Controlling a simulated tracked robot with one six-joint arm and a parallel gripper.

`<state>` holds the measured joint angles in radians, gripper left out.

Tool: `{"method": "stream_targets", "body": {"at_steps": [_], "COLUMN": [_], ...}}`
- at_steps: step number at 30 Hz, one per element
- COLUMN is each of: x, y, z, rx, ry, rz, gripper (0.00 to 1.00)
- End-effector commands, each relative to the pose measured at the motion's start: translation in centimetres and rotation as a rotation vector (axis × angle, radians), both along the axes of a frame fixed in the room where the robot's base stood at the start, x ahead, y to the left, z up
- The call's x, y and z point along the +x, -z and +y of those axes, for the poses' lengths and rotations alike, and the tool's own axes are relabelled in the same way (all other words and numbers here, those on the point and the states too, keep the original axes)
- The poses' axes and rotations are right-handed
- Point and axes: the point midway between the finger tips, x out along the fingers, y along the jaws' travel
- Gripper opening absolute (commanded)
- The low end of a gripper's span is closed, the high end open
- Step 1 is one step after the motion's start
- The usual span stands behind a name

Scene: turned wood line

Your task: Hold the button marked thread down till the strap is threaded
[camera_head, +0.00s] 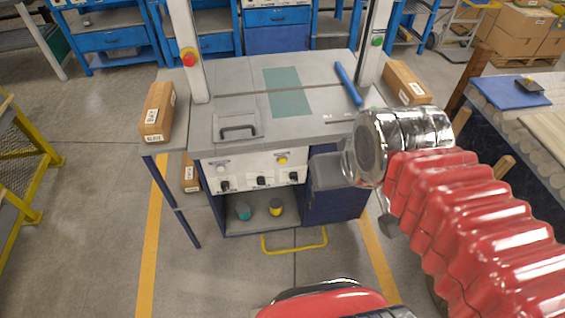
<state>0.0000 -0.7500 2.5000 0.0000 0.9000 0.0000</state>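A grey strapping machine (235,95) with an upright arch stands ahead of me. Its pale front panel (243,172) has a white button (222,168) at left and a yellow button (282,160) at right. Several black knobs (262,181) sit in a row below them. The lettering is too small to read, so I cannot tell which button is marked thread. My arm comes in from the right, its chrome wrist right of the panel. A grey part of my gripper (389,224) shows below the wrist, apart from the buttons. The fingertips are not clearly visible. No strap can be made out.
A red stop button (189,57) is on the left post and a green button (377,41) on the right. Boxes (158,111) flank the top, where a blue-handled tool (348,84) lies. A yellow bar (295,248) sticks out low in front. The floor ahead is clear.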

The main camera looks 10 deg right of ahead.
Motion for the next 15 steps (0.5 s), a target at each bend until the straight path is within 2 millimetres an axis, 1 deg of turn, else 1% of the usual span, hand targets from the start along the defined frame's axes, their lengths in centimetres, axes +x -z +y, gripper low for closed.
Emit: {"method": "stream_targets", "body": {"at_steps": [1,2,13,15], "x": [0.0,0.0,0.0,0.0], "y": [0.0,0.0,0.0,0.0], "z": [0.0,0.0,0.0,0.0], "rx": [0.0,0.0,0.0,0.0], "ry": [0.0,0.0,0.0,0.0], "rz": [0.0,0.0,0.0,0.0], "gripper": [0.3,0.28,0.02,0.0]}}
